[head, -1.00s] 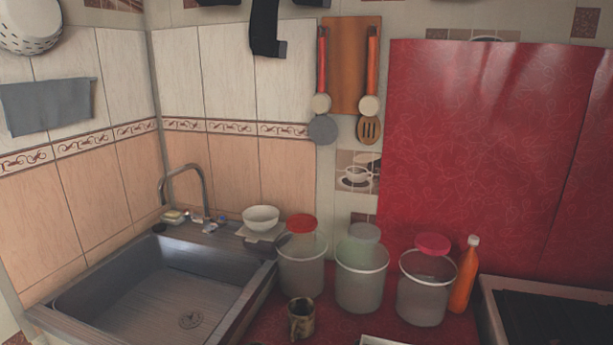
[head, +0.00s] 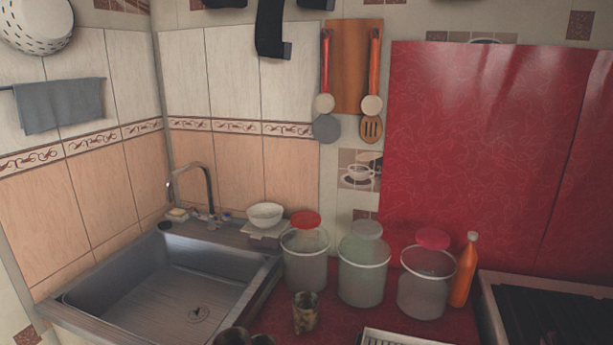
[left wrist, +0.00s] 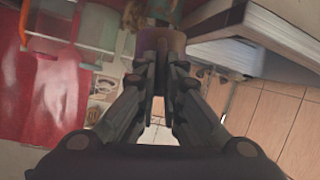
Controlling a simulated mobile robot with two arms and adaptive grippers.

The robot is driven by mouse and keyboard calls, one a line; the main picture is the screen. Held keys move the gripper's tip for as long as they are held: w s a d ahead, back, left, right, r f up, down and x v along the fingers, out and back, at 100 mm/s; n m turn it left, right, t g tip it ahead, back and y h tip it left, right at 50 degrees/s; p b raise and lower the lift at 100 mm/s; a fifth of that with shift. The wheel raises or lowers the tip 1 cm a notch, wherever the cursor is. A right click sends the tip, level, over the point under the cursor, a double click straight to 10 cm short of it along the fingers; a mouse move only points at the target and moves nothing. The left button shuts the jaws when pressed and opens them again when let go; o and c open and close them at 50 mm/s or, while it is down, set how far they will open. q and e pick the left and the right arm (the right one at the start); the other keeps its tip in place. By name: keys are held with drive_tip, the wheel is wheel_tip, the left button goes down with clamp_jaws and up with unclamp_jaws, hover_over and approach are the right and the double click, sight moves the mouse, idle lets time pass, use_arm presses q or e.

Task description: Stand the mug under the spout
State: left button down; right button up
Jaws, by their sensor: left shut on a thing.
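The spout is the curved metal faucet (head: 208,182) at the back of the sink. In the left wrist view my left gripper (left wrist: 160,62) is shut on a purplish-brown round thing, likely the mug (left wrist: 176,42); its far side and handle are not clear. In the head view two dark rounded shapes (head: 232,337) are cut off by the bottom edge, left of a patterned cup; they look like the held mug and part of my gripper. The patterned cup (head: 306,316) stands upright on the red counter, apart from them. My right gripper is not in view.
The sink (head: 90,300) is empty, left of the counter. A white bowl (head: 265,214) sits behind its right corner. Several lidded jars (head: 362,283) and an orange bottle (head: 464,275) line the counter's back. A stove (head: 550,310) is at right, a white rack (head: 392,337) in front.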

use_arm(q)
drive_tip(key=w+a+r+n+y, duration=0.1)
drive_tip(key=w+a+r, duration=0.1)
drive_tip(key=r, duration=0.5)
drive_tip(key=w+a+r+n+y, duration=0.1)
drive_tip(key=w+a+r, duration=0.1)
drive_tip(key=w+r, duration=0.2)
drive_tip(key=shift+a+r+y, duration=0.15)
drive_tip(key=shift+r+y, duration=0.25)
drive_tip(key=shift+r, duration=1.15)
